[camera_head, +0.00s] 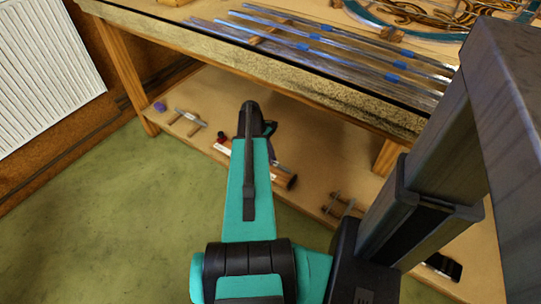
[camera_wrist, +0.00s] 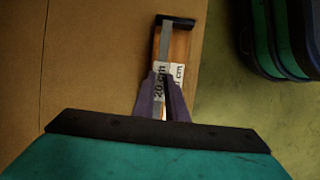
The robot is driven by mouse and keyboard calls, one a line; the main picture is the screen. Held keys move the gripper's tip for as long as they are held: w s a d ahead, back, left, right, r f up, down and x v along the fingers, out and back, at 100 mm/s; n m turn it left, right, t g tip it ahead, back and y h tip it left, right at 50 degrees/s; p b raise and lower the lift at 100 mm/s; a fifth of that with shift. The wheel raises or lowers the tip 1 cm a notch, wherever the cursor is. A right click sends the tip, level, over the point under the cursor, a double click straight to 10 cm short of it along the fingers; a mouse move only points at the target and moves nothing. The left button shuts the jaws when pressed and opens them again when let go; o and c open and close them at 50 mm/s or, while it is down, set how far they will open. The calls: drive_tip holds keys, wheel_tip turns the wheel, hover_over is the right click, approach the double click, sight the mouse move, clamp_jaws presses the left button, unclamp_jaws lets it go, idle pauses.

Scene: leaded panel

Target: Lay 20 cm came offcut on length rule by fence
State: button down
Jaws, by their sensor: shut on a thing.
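A grey came strip (camera_wrist: 164,48) labelled 20 cm shows in the wrist view, running up the picture from between my fingers. My gripper (camera_wrist: 162,79) is shut on it. A wooden rule (camera_wrist: 181,46) lies beneath and just right of the strip, nearly parallel to it, with a partly covered label. A black fence (camera_wrist: 175,21) crosses the rule's far end. The strip's far end is close to the fence; I cannot tell whether they touch, or whether the strip rests on the rule.
The rule lies on a brown shelf (camera_wrist: 90,60), near its edge above the green floor (camera_head: 90,220). In the head view, a bench top (camera_head: 215,45) overhangs the lower shelf. A clamp (camera_head: 190,118) and a purple object (camera_head: 160,107) lie at the shelf's left. Long cames (camera_head: 330,55) lie above.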

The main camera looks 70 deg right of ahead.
drive_tip(key=shift+f+b, duration=0.35)
drive_tip(key=shift+f, duration=1.6)
drive_tip(key=shift+f, duration=0.3)
drive_tip(key=c, duration=1.7)
unclamp_jaws()
drive_tip(key=shift+w+r, duration=0.1)
drive_tip(key=p+v, duration=0.2)
drive_tip(key=v, duration=1.1)
drive_tip(key=shift+r, duration=0.25)
drive_tip(key=shift+w+p, duration=0.15)
drive_tip(key=shift+p, duration=0.15)
